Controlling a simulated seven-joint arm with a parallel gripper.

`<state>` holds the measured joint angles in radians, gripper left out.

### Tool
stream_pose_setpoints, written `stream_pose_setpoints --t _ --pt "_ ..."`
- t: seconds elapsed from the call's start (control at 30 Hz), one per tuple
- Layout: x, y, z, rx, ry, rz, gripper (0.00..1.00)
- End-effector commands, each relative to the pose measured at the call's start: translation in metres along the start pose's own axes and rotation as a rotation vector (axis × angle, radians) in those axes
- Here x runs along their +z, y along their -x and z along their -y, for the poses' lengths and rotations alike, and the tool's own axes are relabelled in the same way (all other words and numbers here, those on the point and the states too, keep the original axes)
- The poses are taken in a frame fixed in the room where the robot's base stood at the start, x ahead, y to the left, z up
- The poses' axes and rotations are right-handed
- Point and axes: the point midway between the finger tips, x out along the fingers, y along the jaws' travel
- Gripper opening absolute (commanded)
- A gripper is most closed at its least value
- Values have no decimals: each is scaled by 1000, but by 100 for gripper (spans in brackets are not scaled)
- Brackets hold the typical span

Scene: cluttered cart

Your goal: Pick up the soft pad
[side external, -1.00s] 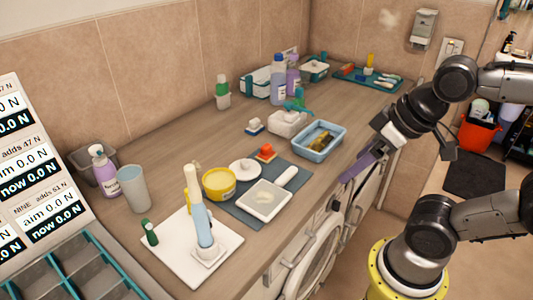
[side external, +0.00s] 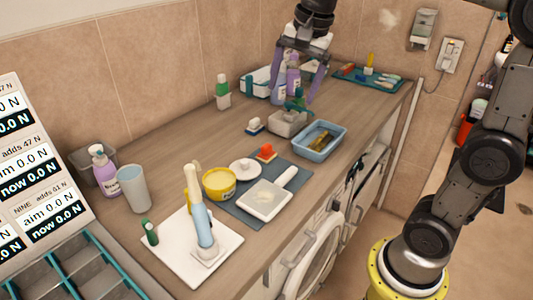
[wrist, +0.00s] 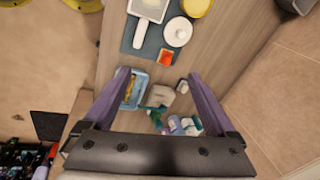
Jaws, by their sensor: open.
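A pale beige, rounded block (side external: 287,124), probably the soft pad, sits on the counter left of the blue tray. It also shows in the wrist view (wrist: 160,97), between my fingers in the picture. A teal item overlaps its edge, and I cannot tell whether they touch. My gripper (side external: 294,98) points down over this area with its purple fingers wide apart. In the wrist view my gripper (wrist: 157,75) has nothing between its fingertips, which appear well above the counter.
The blue tray (side external: 340,141) holds yellowish items. A small blue-and-white brush (side external: 255,126) and bottles (side external: 278,82) stand close by. A red-orange block (side external: 266,152), white lid (side external: 243,169) and yellow tub (side external: 219,184) lie nearer the front. The counter's left middle is mostly clear.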

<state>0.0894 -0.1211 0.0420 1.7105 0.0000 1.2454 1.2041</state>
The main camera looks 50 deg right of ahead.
Motion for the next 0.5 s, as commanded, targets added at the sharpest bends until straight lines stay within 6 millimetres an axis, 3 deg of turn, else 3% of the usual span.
stream_pose_setpoints --t 0.1,0.23,0.37,0.5 --pt "-24 -29 34 70 -131 16 91" --pt "-48 -66 59 138 -218 29 91" --pt "-65 -102 72 191 -241 42 91" --pt "-72 -131 70 242 -254 57 91"
